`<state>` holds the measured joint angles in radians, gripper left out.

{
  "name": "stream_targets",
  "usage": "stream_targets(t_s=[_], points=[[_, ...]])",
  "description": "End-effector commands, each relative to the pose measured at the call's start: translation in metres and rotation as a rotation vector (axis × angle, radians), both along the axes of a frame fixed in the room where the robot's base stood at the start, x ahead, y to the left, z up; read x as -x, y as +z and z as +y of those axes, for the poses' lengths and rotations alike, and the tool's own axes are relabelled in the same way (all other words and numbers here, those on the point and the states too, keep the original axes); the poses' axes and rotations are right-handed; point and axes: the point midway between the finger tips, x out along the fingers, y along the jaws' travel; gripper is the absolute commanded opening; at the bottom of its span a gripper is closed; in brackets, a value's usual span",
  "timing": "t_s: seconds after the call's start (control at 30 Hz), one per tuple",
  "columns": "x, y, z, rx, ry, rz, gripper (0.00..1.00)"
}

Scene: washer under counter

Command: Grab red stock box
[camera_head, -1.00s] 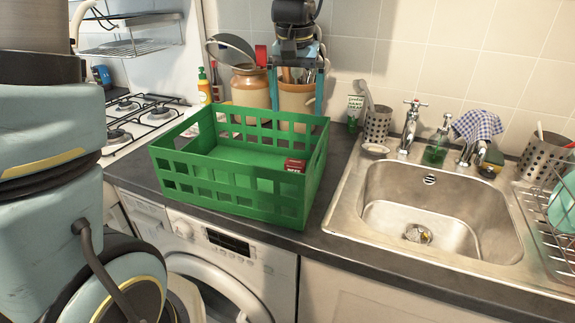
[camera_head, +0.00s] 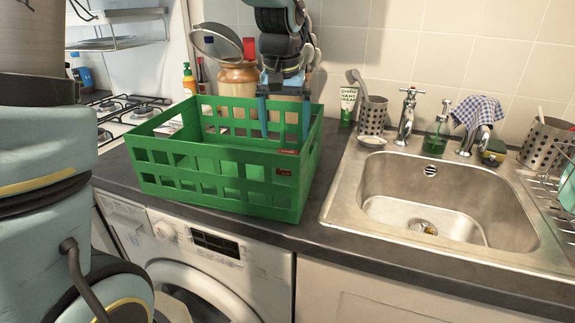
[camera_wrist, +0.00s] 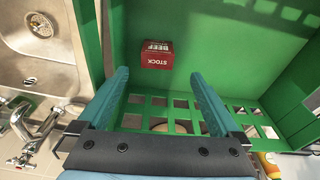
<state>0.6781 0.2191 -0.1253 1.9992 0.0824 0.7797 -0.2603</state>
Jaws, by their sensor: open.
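The red stock box (camera_wrist: 157,54) lies inside the green crate (camera_head: 215,150), on its floor. In the wrist view its "STOCK BEEF" lettering shows, and it sits just past the fingertips, roughly between their lines. My gripper (camera_head: 284,137) is open and empty, pointing down into the crate's right part. Its blue fingers (camera_wrist: 162,75) are spread on either side in the wrist view. They appear apart from the box.
The crate's slotted walls stand around the fingers. The crate sits on the dark counter above a washing machine (camera_head: 205,270). A sink (camera_head: 440,200) with taps is to the right. A brown jar (camera_head: 238,80) and bottles stand behind, with a hob (camera_head: 125,110) at left.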

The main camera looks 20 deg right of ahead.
Motion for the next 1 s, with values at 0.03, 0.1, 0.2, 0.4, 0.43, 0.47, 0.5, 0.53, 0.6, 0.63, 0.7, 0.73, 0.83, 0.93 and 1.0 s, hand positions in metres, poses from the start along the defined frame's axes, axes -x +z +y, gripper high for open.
stream_targets(t_s=[0.03, 0.1, 0.2, 0.4, 0.43, 0.47, 0.5, 0.53, 0.6, 0.63, 0.7, 0.73, 0.83, 0.93, 1.0], points=[[0.000, -0.008, 0.000, -0.004, 0.000, 0.004, 1.00], [-0.002, -0.018, -0.001, -0.003, 0.000, 0.004, 1.00], [-0.003, -0.027, -0.002, -0.002, -0.001, 0.002, 1.00], [-0.003, -0.042, -0.004, -0.002, -0.002, 0.002, 1.00], [-0.002, -0.046, -0.005, -0.004, -0.002, 0.005, 1.00], [-0.002, -0.051, -0.005, -0.004, -0.002, 0.005, 1.00], [-0.001, -0.057, -0.006, -0.004, -0.002, 0.006, 1.00], [-0.001, -0.062, -0.007, -0.004, -0.002, 0.005, 1.00], [-0.003, -0.072, -0.008, -0.002, -0.001, 0.003, 1.00], [-0.004, -0.075, -0.008, -0.003, -0.001, 0.003, 1.00], [-0.005, -0.080, -0.009, -0.001, -0.001, 0.001, 1.00], [-0.005, -0.082, -0.009, -0.001, -0.001, 0.001, 1.00], [-0.005, -0.083, -0.009, 0.000, -0.001, 0.000, 1.00], [-0.005, -0.083, -0.009, 0.000, -0.001, 0.000, 1.00], [-0.005, -0.083, -0.009, 0.000, -0.001, 0.000, 0.95]])
